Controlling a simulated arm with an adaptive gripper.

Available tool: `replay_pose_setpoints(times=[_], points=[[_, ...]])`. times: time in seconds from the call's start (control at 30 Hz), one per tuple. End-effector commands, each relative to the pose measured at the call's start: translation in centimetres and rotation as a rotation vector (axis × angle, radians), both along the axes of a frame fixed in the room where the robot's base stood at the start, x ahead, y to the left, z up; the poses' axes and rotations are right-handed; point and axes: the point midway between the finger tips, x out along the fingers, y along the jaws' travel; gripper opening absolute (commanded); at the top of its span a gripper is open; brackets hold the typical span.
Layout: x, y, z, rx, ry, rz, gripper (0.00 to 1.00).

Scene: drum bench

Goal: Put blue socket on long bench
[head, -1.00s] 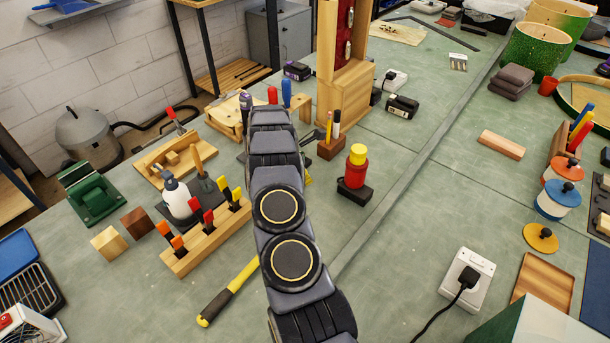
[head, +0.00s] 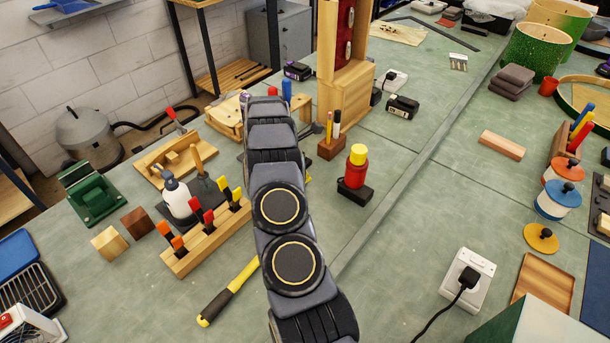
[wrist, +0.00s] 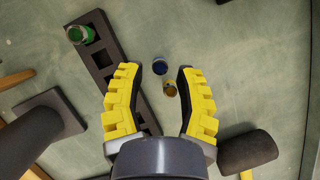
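The blue socket (wrist: 160,67) is a small round piece in the wrist view, standing on the green-grey surface. A yellow socket (wrist: 169,90) is close below it, nearer the right finger. My gripper (wrist: 159,72) is open, its yellow-padded fingers either side of both sockets. No contact shows, and the height above them is hard to judge. A dark rack (wrist: 101,62) with square slots runs beside the left finger, with a green socket (wrist: 80,34) at its far end. The long green bench (head: 395,255) fills the head view; there my arm hides the gripper and the sockets.
In the wrist view, a dark cylinder (wrist: 248,152) lies by the right finger and another dark object (wrist: 40,125) is at left. In the head view, a wooden tool block (head: 205,240) and a red-and-yellow bottle (head: 356,167) flank my arm.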

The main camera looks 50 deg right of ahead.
Motion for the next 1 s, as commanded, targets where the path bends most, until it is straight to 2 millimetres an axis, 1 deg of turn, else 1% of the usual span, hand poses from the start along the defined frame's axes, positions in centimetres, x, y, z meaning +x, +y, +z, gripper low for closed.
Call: replay_pose_setpoints(times=[0.03,0.17,0.2,0.4,0.5,0.6,0.67,0.77,0.87,0.9,0.97,1.0], points=[[0.3,0.3,1.1,-0.003,-0.005,0.002,0.34],[0.7,1.4,3.6,-0.001,0.0,0.004,0.34],[0.9,1.7,4.5,-0.002,-0.001,0.004,0.34],[1.5,3.0,8.0,-0.001,-0.002,0.001,0.34],[1.6,3.3,8.8,0.0,0.0,0.001,0.34],[1.7,3.5,9.1,0.001,0.0,-0.001,0.34],[1.8,4.1,9.5,0.004,-0.008,-0.009,0.34],[2.2,6.4,11.3,0.017,-0.042,-0.046,0.34],[2.2,10.5,14.3,0.042,-0.091,-0.119,0.34],[1.9,12.6,15.6,0.056,-0.11,-0.156,0.34],[1.1,15.6,17.5,0.074,-0.137,-0.215,0.34],[0.5,17.5,18.7,0.086,-0.151,-0.257,0.34]])
